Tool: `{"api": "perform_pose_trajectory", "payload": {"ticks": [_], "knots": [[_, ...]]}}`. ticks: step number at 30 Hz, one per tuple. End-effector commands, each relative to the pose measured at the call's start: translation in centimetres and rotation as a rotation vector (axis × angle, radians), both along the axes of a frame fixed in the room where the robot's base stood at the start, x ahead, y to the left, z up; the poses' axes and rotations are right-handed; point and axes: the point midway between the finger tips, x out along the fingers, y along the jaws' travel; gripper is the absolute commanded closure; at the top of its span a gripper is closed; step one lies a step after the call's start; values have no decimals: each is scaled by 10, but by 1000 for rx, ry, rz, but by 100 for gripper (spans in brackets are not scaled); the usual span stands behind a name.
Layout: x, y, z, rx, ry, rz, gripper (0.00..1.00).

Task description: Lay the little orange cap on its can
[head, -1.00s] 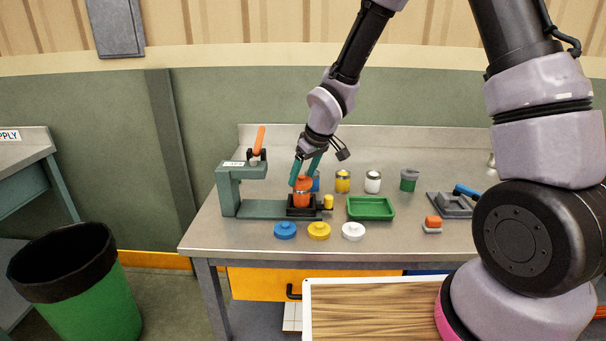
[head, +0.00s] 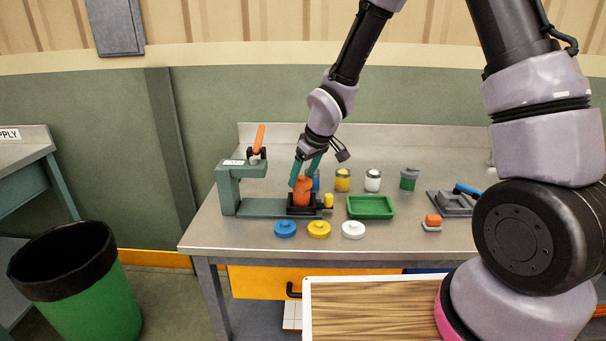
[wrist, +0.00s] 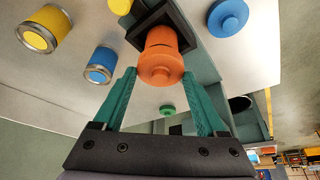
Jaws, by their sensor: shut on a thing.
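The orange cap (head: 303,182) sits on top of the orange can (head: 301,199), with no gap visible between them in the head view. The can stands upright in a black square holder (head: 291,210) on the teal press (head: 229,190). My gripper (head: 302,184) reaches down from above, its teal fingers shut on the cap. In the wrist view the cap (wrist: 160,66) lies between the fingertips (wrist: 159,74), against the can (wrist: 161,40) within the black holder (wrist: 184,20). Whether the cap is fully seated I cannot tell.
Blue (head: 285,228), yellow (head: 319,228) and white (head: 353,229) caps lie along the front. A green tray (head: 371,213) is right of the press. Yellow (head: 343,183) and white (head: 373,184) cans stand behind; a blue can (wrist: 101,64) is close to the fingers.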

Motion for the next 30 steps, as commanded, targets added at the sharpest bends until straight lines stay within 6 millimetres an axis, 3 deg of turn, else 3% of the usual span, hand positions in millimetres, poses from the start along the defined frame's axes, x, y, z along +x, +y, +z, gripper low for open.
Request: {"api": "perform_pose_trajectory", "payload": {"ticks": [27, 28, 29, 30], "knots": [[0, 0, -4, -1, 1, 0, 77], [0, 0, -4, -1, 1, 0, 15], [0, 0, -4, -1, 1, 0, 3], [0, 0, -4, -1, 1, 0, 0]]}}
